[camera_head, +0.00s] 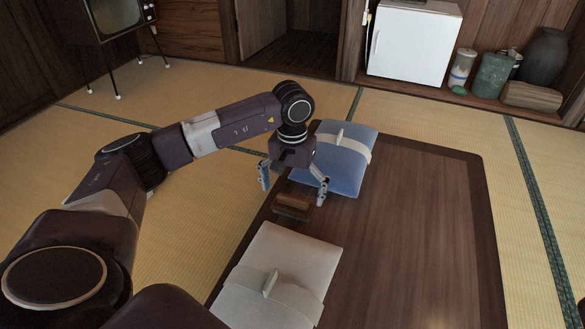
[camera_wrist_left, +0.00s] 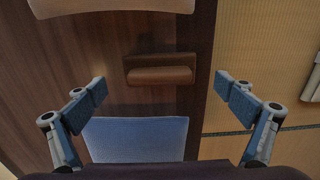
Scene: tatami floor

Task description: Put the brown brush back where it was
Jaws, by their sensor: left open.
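The brown brush (camera_head: 292,206) lies on the dark wooden table (camera_head: 420,215), near its left edge, between a blue bundle and a pale bundle. My left gripper (camera_head: 293,186) is open above the brush, with its fingers spread wide and nothing between them. In the left wrist view the brush (camera_wrist_left: 160,74) sits ahead of the open fingers (camera_wrist_left: 159,90), roughly centred between them, with no finger touching it. My right gripper is not in view.
The blue bundle (camera_head: 338,168) with a pale band lies just behind the brush, and the pale bundle (camera_head: 282,268) lies in front of it. The table's right side is bare. A white cabinet (camera_head: 412,45), jars and a television (camera_head: 113,18) stand far back.

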